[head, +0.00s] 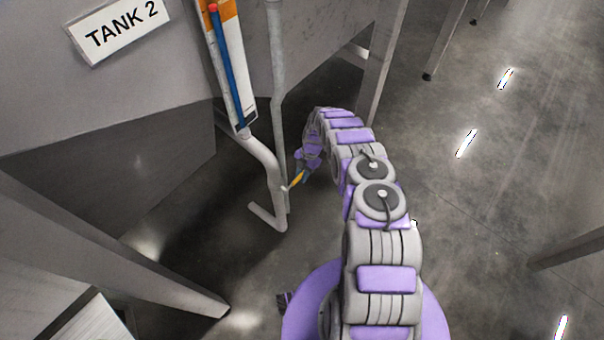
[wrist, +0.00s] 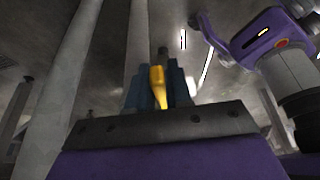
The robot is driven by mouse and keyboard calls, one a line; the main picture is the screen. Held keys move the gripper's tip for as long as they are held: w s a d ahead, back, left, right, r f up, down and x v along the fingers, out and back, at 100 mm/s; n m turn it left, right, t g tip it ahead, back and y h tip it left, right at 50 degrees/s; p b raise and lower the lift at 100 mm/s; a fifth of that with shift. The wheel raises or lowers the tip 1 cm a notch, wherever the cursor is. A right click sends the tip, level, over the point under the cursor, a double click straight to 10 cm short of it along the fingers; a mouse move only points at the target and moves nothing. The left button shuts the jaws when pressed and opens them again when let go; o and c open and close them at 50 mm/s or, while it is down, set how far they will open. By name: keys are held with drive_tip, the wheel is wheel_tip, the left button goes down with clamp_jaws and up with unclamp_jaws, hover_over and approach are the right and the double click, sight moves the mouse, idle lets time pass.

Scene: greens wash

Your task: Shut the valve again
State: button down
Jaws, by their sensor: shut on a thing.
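The valve's yellow lever handle (head: 295,181) sticks out from the grey pipe (head: 279,110) below the tank. My gripper (head: 301,172) is at the lever, low beside the pipe. In the wrist view the yellow lever (wrist: 158,86) stands between the blue-grey fingers of my gripper (wrist: 160,90), which are shut on it. The valve body is mostly hidden behind the lever and fingers.
A "TANK 2" sign (head: 118,30) is on the tank wall at upper left. A level gauge with a blue column (head: 228,70) hangs beside the pipe. Grey support legs (head: 384,65) stand nearby. The concrete floor (head: 500,170) on the right is mostly clear.

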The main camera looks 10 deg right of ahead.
drive_tip(key=shift+w+f, duration=0.1)
drive_tip(key=shift+w, duration=0.05)
idle(0.3)
drive_tip(key=c, duration=1.1)
unclamp_jaws()
drive_tip(key=shift+d, duration=0.1)
drive_tip(key=v, duration=0.5)
drive_tip(key=p+v, duration=0.1)
drive_tip(key=v, duration=1.1)
drive_tip(key=shift+w+d+p, duration=0.25)
drive_tip(key=shift+d+p, duration=0.1)
